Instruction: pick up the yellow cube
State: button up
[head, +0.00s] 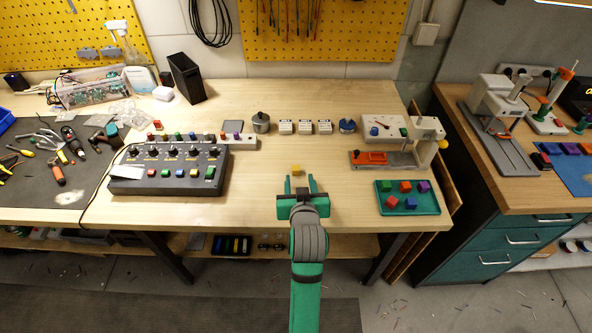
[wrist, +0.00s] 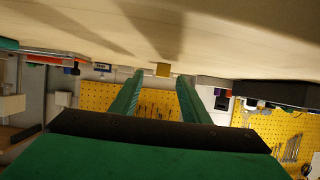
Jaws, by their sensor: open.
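The small yellow cube (head: 296,169) sits on the light wooden bench (head: 262,195), just beyond my gripper in the head view. My green gripper (head: 299,181) is open and empty, its two fingers pointing towards the cube. In the wrist view the bench appears along the top, and the cube (wrist: 163,70) shows ahead of the gap between my fingertips (wrist: 160,78). The fingers do not appear to touch the cube.
A dark control box (head: 170,168) with knobs and buttons stands to the left. A green tray (head: 407,207) with several coloured cubes lies to the right. White boxes (head: 305,127) and a grey pot (head: 261,122) stand behind. Bench around the cube is clear.

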aim_at(296, 170)
jog(key=shift+a+r+x, duration=0.1)
jog(key=shift+r+x, duration=0.05)
jog(key=shift+x, duration=0.75)
jog(key=shift+a+r+x, duration=0.1)
jog(key=shift+r+x, duration=0.05)
jog(key=shift+x, duration=0.7)
jog(key=shift+a+r+x, duration=0.1)
jog(key=shift+r+x, duration=0.05)
jog(key=shift+x, duration=0.75)
jog(key=shift+w, duration=0.1)
jog(key=shift+c, duration=0.3)
grip_shut()
